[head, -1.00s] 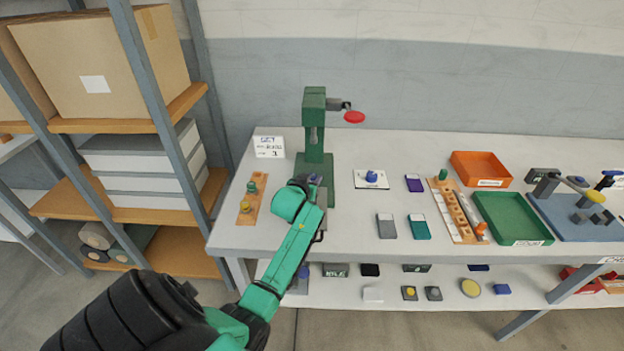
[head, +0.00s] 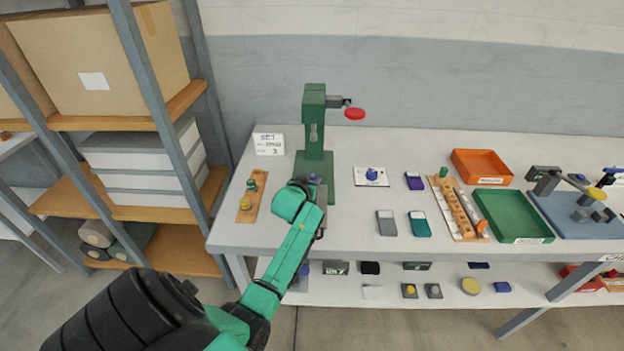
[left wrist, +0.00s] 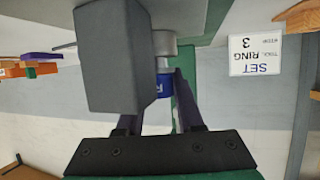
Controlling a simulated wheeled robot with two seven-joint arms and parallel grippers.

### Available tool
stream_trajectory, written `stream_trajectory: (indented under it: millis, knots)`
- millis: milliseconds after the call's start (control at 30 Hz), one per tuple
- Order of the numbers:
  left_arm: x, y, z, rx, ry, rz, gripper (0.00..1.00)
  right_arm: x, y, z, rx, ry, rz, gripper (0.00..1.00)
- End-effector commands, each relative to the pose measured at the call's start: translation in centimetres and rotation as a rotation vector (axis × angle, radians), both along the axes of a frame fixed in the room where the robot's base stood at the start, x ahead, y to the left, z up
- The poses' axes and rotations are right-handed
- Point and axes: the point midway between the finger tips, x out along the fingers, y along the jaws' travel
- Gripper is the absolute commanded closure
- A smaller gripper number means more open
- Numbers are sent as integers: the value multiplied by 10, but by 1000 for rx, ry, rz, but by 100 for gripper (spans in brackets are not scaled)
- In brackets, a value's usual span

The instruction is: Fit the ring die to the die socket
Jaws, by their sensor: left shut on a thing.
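The green press (head: 314,130) stands on the bench. My left gripper (head: 314,183) is low at the front of its base, mostly hidden by my arm in the head view. In the left wrist view my left gripper (left wrist: 160,90) is shut on a blue collar marked R, which I take as the ring die (left wrist: 164,86). The die lines up with a grey cylinder (left wrist: 163,43), probably the die socket, and appears to meet it. Whether it is seated I cannot tell. A large dark grey block (left wrist: 112,58) hides part of one finger. My right gripper is not in view.
A wooden strip (head: 252,200) with a green and a yellow piece lies left of the press, near a sign card (head: 268,144). To the right are a blue piece on a white plate (head: 371,177), an orange tray (head: 482,166) and a green tray (head: 513,217). A shelf rack stands left.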

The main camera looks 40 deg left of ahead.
Motion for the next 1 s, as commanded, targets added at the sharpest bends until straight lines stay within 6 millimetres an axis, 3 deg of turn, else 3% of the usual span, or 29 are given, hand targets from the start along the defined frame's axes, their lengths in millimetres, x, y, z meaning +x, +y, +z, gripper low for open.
stream_trajectory:
  millis: [700, 733, 800, 1000]
  knots:
    - [0, 0, -12, -1, 3, 0, 100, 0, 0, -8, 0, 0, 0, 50]
    - [0, 0, -13, -1, 3, 0, 56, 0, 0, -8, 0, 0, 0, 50]
    - [0, 0, -13, -2, 4, 0, 30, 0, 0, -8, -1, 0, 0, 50]
    - [-1, -1, -14, -3, 5, -1, 29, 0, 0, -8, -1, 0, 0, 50]
